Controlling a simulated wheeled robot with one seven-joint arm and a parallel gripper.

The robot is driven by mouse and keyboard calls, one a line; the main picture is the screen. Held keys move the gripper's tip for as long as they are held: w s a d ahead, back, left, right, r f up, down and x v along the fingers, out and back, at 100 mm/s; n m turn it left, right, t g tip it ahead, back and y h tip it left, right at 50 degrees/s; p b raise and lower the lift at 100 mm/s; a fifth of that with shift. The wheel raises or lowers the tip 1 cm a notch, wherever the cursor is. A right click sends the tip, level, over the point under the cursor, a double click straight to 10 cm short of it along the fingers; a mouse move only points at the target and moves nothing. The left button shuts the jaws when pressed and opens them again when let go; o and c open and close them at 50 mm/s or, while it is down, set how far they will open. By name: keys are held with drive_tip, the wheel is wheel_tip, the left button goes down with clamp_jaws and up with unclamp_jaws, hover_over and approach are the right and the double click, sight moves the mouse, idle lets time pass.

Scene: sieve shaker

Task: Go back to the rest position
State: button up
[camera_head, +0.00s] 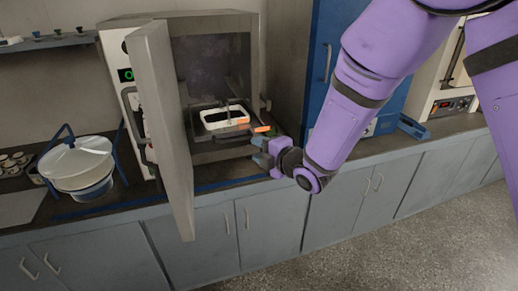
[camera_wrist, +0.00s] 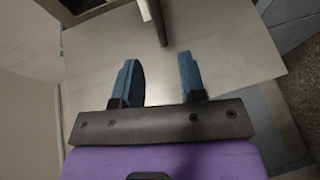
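My purple arm reaches down from the upper right in the head view. My gripper (camera_head: 262,152), with blue fingers, is just in front of the right side of the open oven (camera_head: 245,60), outside its chamber. In the wrist view my gripper (camera_wrist: 162,75) has its two blue fingers apart with nothing between them. A pale flat surface lies beyond the fingers, with a dark bar near the top.
The oven door (camera_head: 168,125) stands open, jutting toward me left of my gripper. A white-rimmed tray (camera_head: 225,123) with an orange part sits inside the oven. A sieve shaker (camera_head: 78,165) stands at left on the counter. A tall blue cabinet (camera_head: 325,60) stands right of the oven.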

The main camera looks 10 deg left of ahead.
drive_tip(key=w+d+r+m+h, duration=0.1)
drive_tip(key=d+r+m+h, duration=0.1)
drive_tip(key=d+r+m, duration=0.35)
drive_tip(key=d+r+m+t+h, duration=0.1)
drive_tip(key=d+r+m+h, duration=0.15)
drive_tip(key=d, duration=0.65)
drive_tip(key=w+d+r+m+h, duration=0.1)
drive_tip(key=d+r+m+h, duration=0.3)
drive_tip(key=d, duration=0.3)
drive_tip(key=s+d+r+m+g+h, duration=0.1)
drive_tip(key=s+d+r+m+h, duration=0.1)
drive_tip(key=s+d+r+m, duration=0.45)
drive_tip(key=s+d+r+m+g+h, duration=0.1)
drive_tip(key=s+d+m, duration=0.3)
drive_tip(key=s+d, duration=0.55)
drive_tip(key=s+d+m+g+h, duration=0.1)
drive_tip(key=s+d+m+g, duration=0.2)
drive_tip(key=s, duration=0.9)
drive_tip(key=d+m, duration=0.2)
drive_tip(key=d, duration=0.1)
drive_tip(key=shift+s, duration=0.2)
